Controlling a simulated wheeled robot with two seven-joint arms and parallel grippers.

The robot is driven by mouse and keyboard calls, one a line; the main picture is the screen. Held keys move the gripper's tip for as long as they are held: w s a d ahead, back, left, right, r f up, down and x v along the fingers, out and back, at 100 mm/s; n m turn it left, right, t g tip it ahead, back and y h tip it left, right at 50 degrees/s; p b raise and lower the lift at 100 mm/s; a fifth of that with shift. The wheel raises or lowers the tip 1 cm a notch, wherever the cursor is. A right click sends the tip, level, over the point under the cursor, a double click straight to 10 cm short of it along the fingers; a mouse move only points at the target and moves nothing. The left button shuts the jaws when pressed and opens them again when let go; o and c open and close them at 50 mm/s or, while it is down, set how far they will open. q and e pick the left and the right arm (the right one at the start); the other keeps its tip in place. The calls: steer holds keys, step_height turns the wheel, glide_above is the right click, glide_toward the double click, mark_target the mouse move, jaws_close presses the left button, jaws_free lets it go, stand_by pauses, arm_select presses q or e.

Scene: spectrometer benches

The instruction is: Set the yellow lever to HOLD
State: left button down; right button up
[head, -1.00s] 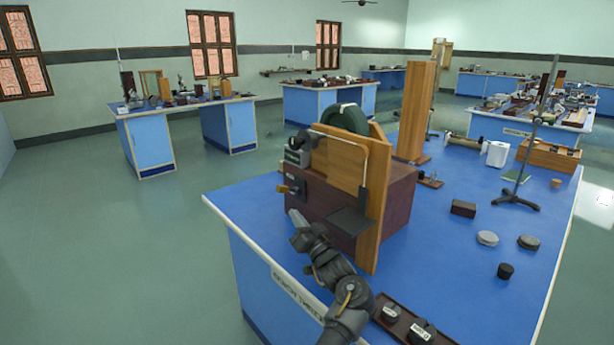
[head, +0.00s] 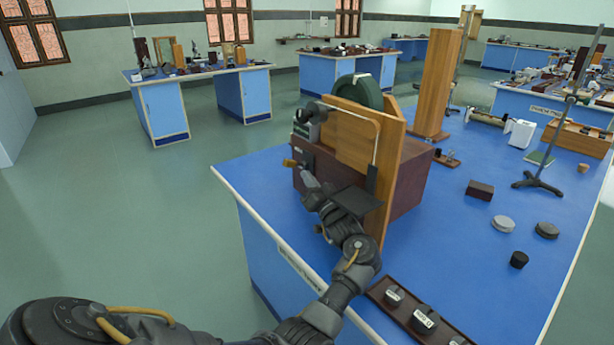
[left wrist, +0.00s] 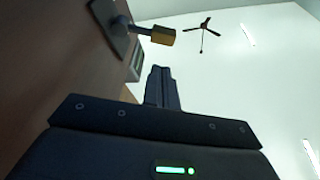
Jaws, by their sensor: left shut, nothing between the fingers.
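The yellow lever (head: 290,163) sticks out from the left side of a dark red-brown box (head: 410,190) on the near blue bench. In the left wrist view its yellow knob (left wrist: 163,35) sits on a short shaft from a dark plate (left wrist: 108,28). My left gripper (head: 307,180) is shut and empty, just below and right of the lever in the head view. In the left wrist view its closed fingertips (left wrist: 160,72) point up, just below the knob, with a small gap in the picture. I cannot read any HOLD marking. My right gripper is not in view.
A wooden panel (head: 393,180) and a black flat plate (head: 353,201) stand close to my left wrist. A dark tray with labelled weights (head: 424,319) lies at the bench's front edge. A tall wooden block (head: 437,85) stands behind. The floor left of the bench is clear.

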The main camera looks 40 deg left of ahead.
mark_target(296, 164)
arm_select(q)
steer(key=x, duration=0.7)
steer(key=shift+a+p, duration=0.35)
steer(key=shift+p, duration=0.1)
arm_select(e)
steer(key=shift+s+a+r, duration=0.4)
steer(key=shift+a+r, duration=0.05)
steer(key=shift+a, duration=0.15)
arm_select(q)
steer(key=shift+w, duration=0.15)
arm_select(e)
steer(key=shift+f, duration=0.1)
